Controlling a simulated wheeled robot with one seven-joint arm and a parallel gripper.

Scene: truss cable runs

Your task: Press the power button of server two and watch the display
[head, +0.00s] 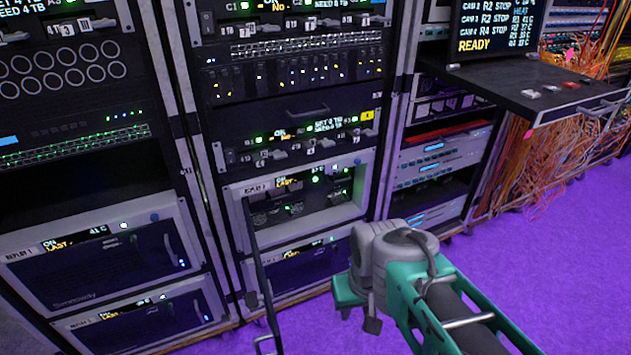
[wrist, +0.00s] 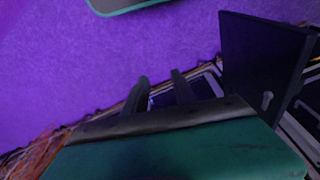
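Several server units stand in the racks in the head view. A unit whose label seems to read REPLAY 2 (head: 303,208) has its front bay exposed, with small green lights inside; I cannot tell which part is its power button. A dark door panel (head: 262,275) stands swung out at its left, seen nearly edge-on; a dark panel with a keyhole shows in the wrist view (wrist: 262,58). The display (head: 495,28) at the top right reads READY under several camera lines. My gripper (wrist: 158,88) has its two dark fingers apart, nothing between them, over the lower rack fronts.
A lower unit (head: 285,265) sits beneath the exposed bay. A closed unit labelled REPLAY 1 (head: 105,250) stands in the left rack. A dark shelf (head: 535,92) juts out below the display, and loose orange cables (head: 560,155) hang beneath it. The purple floor (head: 545,255) at right is clear.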

